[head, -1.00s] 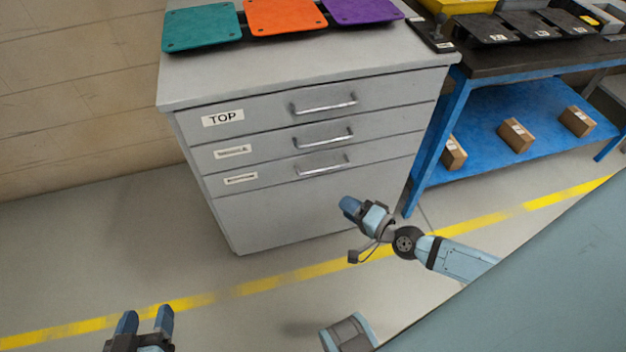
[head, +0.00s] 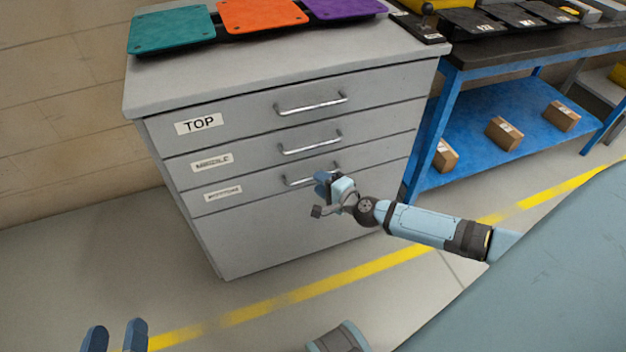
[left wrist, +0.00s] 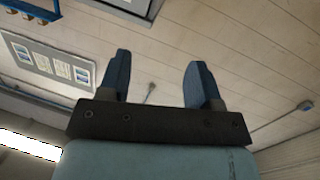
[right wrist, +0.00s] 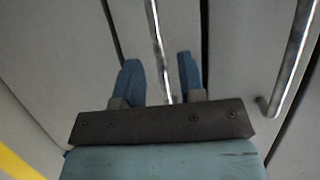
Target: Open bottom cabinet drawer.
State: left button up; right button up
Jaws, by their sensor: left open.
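The grey cabinet (head: 290,235) has three drawers, all closed. The bottom drawer (head: 260,190) carries a small "BOTTOM" label (head: 222,194) and a silver bar handle (head: 296,180). My right gripper (head: 322,183) is at this handle and hides part of it. In the right wrist view, my right gripper (right wrist: 160,76) is open, and a silver handle (right wrist: 157,38) runs between its fingers with gaps on both sides. My left gripper (head: 114,335) is open and empty at the lower left, away from the cabinet. The left wrist view shows its fingers (left wrist: 158,85) apart.
The middle handle (head: 310,142) and top handle (head: 312,104) sit above. Teal, orange and purple pads (head: 260,14) lie on the cabinet top. A blue-framed workbench (head: 478,125) with cardboard boxes on its shelf stands at the right. The floor in front of the cabinet is clear.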

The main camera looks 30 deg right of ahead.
jog(key=x, duration=0.3)
jog(key=shift+w+b, duration=0.1)
jog(key=shift+b, duration=0.2)
pick_arm(q)
jog(key=shift+d+r+t+h, duration=0.3)
jog(key=shift+r+t, duration=0.1)
jog(key=shift+r, duration=0.45)
pick_arm(e)
jog(key=shift+w+a, duration=0.1)
jog(key=shift+w, duration=0.1)
grip_shut()
pick_arm(q)
jog(key=shift+f, duration=0.15)
pick_arm(e)
jog(key=shift+s, duration=0.1)
